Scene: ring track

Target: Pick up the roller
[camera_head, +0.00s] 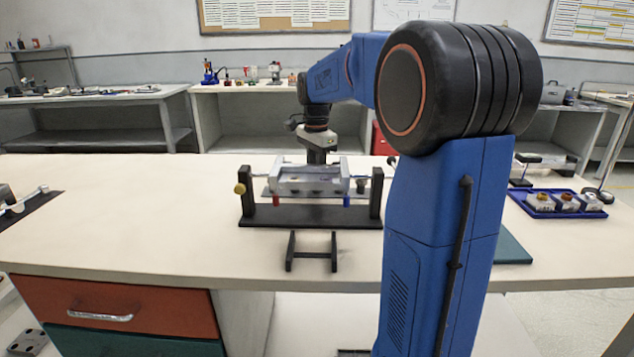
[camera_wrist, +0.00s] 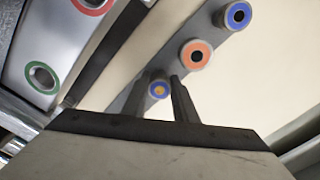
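No part is clearly marked as the roller. In the wrist view several round pieces with coloured rings stand in a row: a blue one (camera_wrist: 237,15), an orange one (camera_wrist: 196,54) and a smaller blue one with a yellow centre (camera_wrist: 158,88). My gripper (camera_wrist: 167,82) points at this row, its two dark fingers slightly apart. The smaller blue piece is at the fingertips, by the left finger; I cannot tell whether they touch it. In the head view my gripper (camera_head: 317,157) hangs pointing down, behind a silver frame (camera_head: 308,180) that hides its tips.
The silver frame sits at a black stand (camera_head: 310,214) with a yellow knob (camera_head: 240,188) at its left. A small black rack (camera_head: 312,256) is in front. A blue tray (camera_head: 540,206) with parts is at right. A black mat (camera_head: 30,208) is at left. Table between is clear.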

